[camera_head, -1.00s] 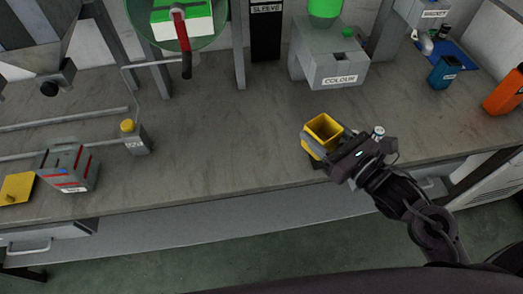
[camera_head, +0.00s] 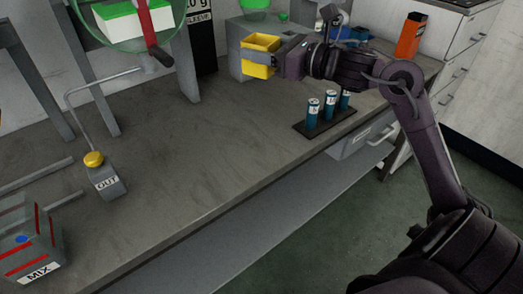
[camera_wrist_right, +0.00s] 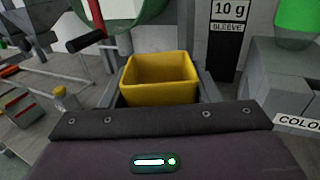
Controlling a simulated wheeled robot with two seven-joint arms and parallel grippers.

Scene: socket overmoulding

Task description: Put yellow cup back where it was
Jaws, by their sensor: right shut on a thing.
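The yellow cup (camera_head: 261,45) is a square, open-topped cup. My right gripper (camera_head: 272,57) is shut on it and holds it upright in front of the grey colour dispenser, near the back of the bench. The cup's open top also shows in the right wrist view (camera_wrist_right: 160,78), between dark fingers partly hidden behind the gripper body. The cup looks empty from what shows of its inside. My left gripper is not in view.
A dark tray (camera_head: 340,125) with blue cylinders stands at the front edge. The OUT block (camera_head: 107,183) and MIX box (camera_head: 28,243) are on the left. An orange box (camera_head: 411,35) stands at the back right. The middle of the bench (camera_head: 215,135) is clear.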

